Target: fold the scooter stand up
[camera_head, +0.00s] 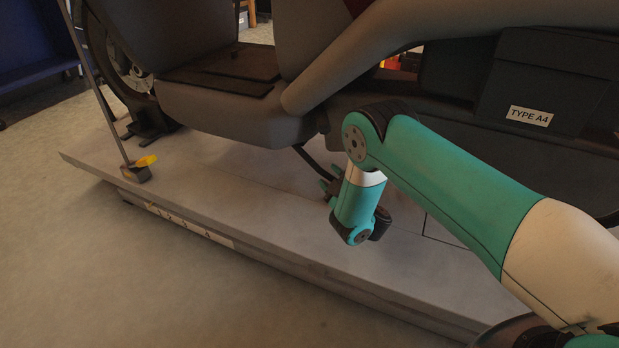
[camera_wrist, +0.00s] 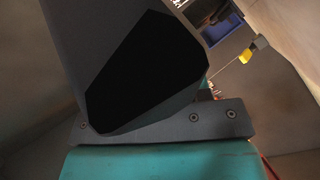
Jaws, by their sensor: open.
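The grey scooter (camera_head: 225,112) stands on the pale lift platform (camera_head: 258,205). A thin dark bar (camera_head: 312,163) slants down under its body, just left of my arm; it looks like the stand, but its lower end is hidden behind my gripper. My gripper (camera_head: 327,188) is low over the platform, under the scooter body and close to the bar. It is open, mostly hidden behind my wrist, and I cannot tell whether it touches the bar. In the wrist view a large dark grey part with a black face fills the middle, and the stand cannot be made out.
A thin upright rod with a dark foot (camera_head: 136,174) and yellow lever (camera_head: 147,160) stands at the platform's left end; the lever also shows in the wrist view (camera_wrist: 247,54). A dark case labelled TYPE A4 (camera_head: 548,85) is at right. The floor in front is clear.

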